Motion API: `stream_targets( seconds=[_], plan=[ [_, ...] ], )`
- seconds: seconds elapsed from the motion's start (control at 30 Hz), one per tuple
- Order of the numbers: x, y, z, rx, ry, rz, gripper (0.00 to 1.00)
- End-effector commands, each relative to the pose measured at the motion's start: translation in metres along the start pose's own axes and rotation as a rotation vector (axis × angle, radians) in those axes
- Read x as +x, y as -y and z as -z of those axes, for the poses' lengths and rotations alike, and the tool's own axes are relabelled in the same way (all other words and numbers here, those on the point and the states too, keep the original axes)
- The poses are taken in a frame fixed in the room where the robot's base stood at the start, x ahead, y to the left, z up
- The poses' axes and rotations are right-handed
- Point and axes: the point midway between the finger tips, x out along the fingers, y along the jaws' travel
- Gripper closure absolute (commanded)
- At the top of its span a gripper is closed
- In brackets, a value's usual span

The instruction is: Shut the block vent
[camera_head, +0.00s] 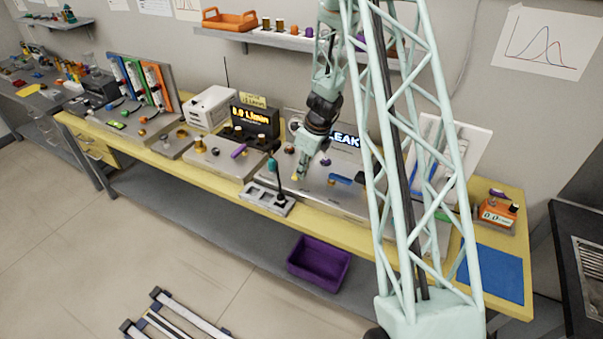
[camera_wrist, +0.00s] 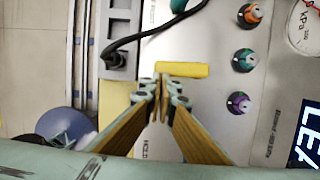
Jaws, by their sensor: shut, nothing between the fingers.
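My gripper (camera_head: 300,172) is shut and empty, pointing down over the front left of the grey panel with the LEAK display. In the wrist view its closed fingertips (camera_wrist: 160,82) are just beside a yellow bar handle (camera_wrist: 182,69); I cannot tell whether they touch it. The bar lies crosswise on the panel. No readable label tells which part is the block vent. A purple handle (camera_head: 239,150) sits on the block to the left, and a blue handle (camera_head: 340,178) lies on the panel to the right.
Orange (camera_wrist: 250,14), green (camera_wrist: 243,60) and purple (camera_wrist: 238,102) knobs stand right of the fingers, near a pressure gauge (camera_wrist: 305,28). A grey holder (camera_head: 268,198) with a teal-handled, cabled tool is at the bench front. A purple bin (camera_head: 318,262) is below.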

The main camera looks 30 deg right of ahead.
Motion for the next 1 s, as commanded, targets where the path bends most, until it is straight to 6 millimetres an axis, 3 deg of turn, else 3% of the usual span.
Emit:
stream_targets(
  seconds=[1.0],
  plan=[
    [-0.067,-0.001,-0.008,-0.004,0.000,-0.001,1.00]
  ],
)
